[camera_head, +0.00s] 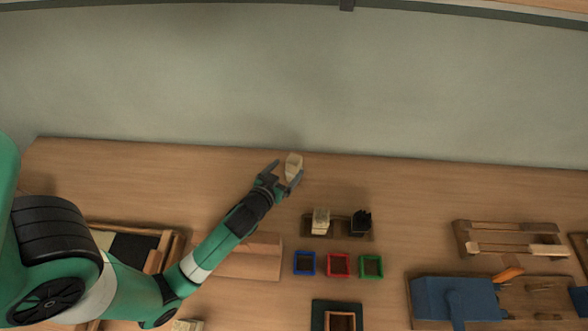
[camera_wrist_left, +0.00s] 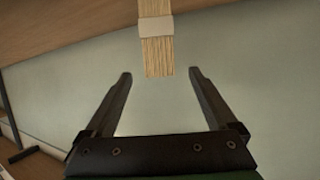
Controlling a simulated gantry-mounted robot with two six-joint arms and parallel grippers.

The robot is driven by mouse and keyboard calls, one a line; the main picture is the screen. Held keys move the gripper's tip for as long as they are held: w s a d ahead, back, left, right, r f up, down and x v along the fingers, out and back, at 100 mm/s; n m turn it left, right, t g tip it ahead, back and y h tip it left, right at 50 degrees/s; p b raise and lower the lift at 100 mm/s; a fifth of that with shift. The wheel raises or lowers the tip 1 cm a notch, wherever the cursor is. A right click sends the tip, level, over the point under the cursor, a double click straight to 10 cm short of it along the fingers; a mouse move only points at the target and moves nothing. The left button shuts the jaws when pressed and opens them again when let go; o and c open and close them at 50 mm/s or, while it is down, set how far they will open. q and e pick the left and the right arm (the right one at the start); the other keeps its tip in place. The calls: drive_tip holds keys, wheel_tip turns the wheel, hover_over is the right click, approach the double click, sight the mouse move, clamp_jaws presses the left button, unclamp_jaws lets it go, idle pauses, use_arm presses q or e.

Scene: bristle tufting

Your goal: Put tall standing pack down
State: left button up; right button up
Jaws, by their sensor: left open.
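The tall pack (camera_head: 293,166) is a pale cream bundle at the back edge of the wooden table, close to the fingertips of my left gripper. In the left wrist view the pack (camera_wrist_left: 156,45) shows as straw-coloured bristles with a white band, beyond the fingertips and centred between them. My left gripper (camera_head: 282,176) is open, with a clear gap between its two fingers in the wrist view (camera_wrist_left: 160,76). I cannot tell from these views whether the pack touches the table. My right gripper is not in view.
A wooden holder (camera_head: 338,237) carries a cream bundle (camera_head: 321,220) and a black bundle (camera_head: 361,222). Blue (camera_head: 305,263), red (camera_head: 339,265) and green (camera_head: 371,266) square frames lie in front. A wooden rack (camera_head: 460,240) and a blue vice-like block (camera_head: 440,300) are at right.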

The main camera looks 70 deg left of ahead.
sight(291, 165)
use_arm(q)
drive_tip(key=b+x, duration=0.1)
drive_tip(key=x, duration=0.4)
drive_tip(key=shift+w+a+f, duration=0.15)
drive_tip(key=shift+w+a, duration=0.05)
drive_tip(key=shift+w, duration=0.1)
clamp_jaws()
